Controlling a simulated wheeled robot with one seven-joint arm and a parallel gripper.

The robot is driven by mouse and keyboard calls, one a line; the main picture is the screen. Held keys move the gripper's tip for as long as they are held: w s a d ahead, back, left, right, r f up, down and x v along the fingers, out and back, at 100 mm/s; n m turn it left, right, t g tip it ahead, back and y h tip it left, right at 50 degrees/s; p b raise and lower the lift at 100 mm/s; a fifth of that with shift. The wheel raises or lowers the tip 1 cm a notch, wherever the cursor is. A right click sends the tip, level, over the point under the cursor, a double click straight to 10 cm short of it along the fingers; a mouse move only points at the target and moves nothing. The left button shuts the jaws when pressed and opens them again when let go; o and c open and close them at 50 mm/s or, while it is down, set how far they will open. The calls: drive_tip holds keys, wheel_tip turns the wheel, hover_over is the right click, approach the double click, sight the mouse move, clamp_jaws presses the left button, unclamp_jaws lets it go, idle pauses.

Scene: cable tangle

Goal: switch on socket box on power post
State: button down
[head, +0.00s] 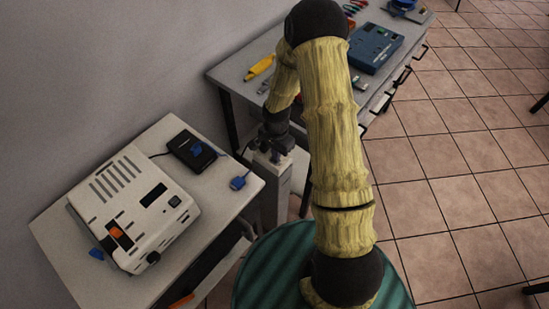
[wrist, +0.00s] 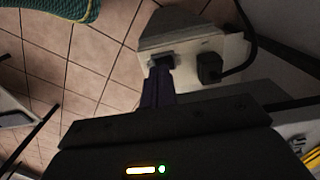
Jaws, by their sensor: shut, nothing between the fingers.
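The pale power post (head: 275,193) stands between the small white table and the grey workbench. Its socket box (head: 266,158) is on top, partly hidden by my arm. In the wrist view the pale socket box (wrist: 190,47) has a black plug (wrist: 209,68) with a cable in its right part. My gripper (wrist: 160,68) is shut and empty, its tip close to the left part of the box, over a dark spot there. I cannot tell whether it touches, and the switch itself is not clear. In the head view my gripper (head: 276,150) is just above the post.
The grey workbench (head: 285,62) behind carries a yellow tool (head: 260,66) and a blue case (head: 375,46). The tiled floor at right is mostly clear.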

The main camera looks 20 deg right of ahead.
drive_tip(key=shift+f+b, duration=0.4)
drive_tip(key=shift+f, duration=0.1)
idle(0.3)
drive_tip(key=shift+r, duration=0.1)
drive_tip(key=shift+r+p, duration=2.65)
drive_tip(key=shift+r, duration=0.75)
drive_tip(key=s+r+n+t, duration=0.1)
drive_tip(key=s+r+n, duration=0.4)
drive_tip(key=r, duration=0.5)
drive_tip(key=s+r+n+t, duration=0.1)
drive_tip(key=s+r+n, duration=0.4)
drive_tip(key=s+r, duration=0.4)
drive_tip(key=shift+r+n+t, duration=0.3)
drive_tip(key=shift+r+n, duration=0.1)
drive_tip(key=shift+r, duration=0.55)
drive_tip(key=shift+s, duration=0.1)
